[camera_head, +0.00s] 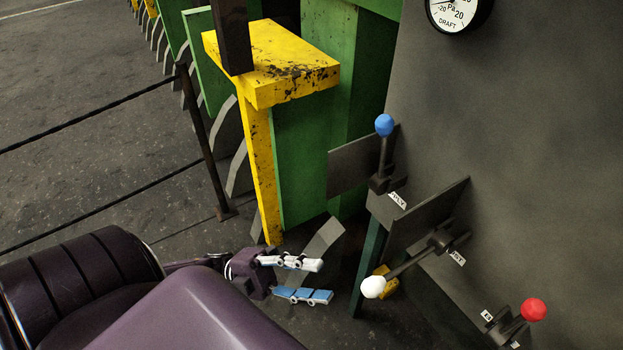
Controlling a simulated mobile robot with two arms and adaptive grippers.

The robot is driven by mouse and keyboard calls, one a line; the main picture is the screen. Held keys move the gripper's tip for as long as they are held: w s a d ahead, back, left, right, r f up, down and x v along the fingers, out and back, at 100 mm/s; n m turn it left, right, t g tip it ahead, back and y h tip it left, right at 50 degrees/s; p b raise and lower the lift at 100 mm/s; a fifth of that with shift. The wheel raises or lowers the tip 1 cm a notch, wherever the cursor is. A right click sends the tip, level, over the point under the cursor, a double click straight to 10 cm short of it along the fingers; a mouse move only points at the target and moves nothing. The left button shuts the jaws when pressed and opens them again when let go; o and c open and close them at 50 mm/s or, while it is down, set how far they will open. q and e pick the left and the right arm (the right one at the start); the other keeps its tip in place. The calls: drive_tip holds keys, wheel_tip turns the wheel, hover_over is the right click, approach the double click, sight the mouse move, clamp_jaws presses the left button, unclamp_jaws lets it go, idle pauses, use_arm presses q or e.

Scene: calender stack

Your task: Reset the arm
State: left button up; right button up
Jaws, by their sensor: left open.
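My left gripper (306,281) shows low in the middle of the head view, pointing right. Its two fingers, with white and blue pads, are apart, and nothing shows between them. It is to the left of a lever with a white knob (373,287) and not touching it. My right gripper is not in the view.
A grey panel (530,150) on the right carries a dial gauge (458,8), a blue-knobbed lever (384,125) and a red-knobbed lever (533,310). A yellow and green machine frame (300,65) stands behind my gripper. A dark railing (205,150) is at left, beside open floor.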

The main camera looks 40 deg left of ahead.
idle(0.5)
use_arm(q)
drive_tip(key=w+a+f+n+t+y, duration=0.3)
drive_tip(key=w+f+n+t+y, duration=0.25)
drive_tip(key=f, duration=0.45)
drive_tip(key=w+a+f+n+t+y, duration=0.25)
drive_tip(key=w+f+n+y, duration=0.25)
drive_tip(key=f+n+y, duration=0.4)
drive_tip(key=s+a+f+n+g+y, duration=0.2)
drive_tip(key=f+n, duration=0.1)
drive_tip(key=f, duration=0.7)
drive_tip(key=s+a+f+n+g+y, duration=0.1)
drive_tip(key=s+a+f+n+y, duration=0.15)
drive_tip(key=f, duration=0.75)
drive_tip(key=s+d+f+n+g+y, duration=0.1)
drive_tip(key=s+d+f+n+g, duration=0.1)
drive_tip(key=s+f, duration=0.4)
drive_tip(key=s+d+f+n+g+y, duration=0.1)
drive_tip(key=s+f+g, duration=0.4)
drive_tip(key=s, duration=0.7)
drive_tip(key=s+d+f+n+g+y, duration=0.1)
drive_tip(key=s+d+f+n+g, duration=0.2)
drive_tip(key=s+f, duration=0.4)
drive_tip(key=s, duration=0.2)
drive_tip(key=shift+s+d+g, duration=0.4)
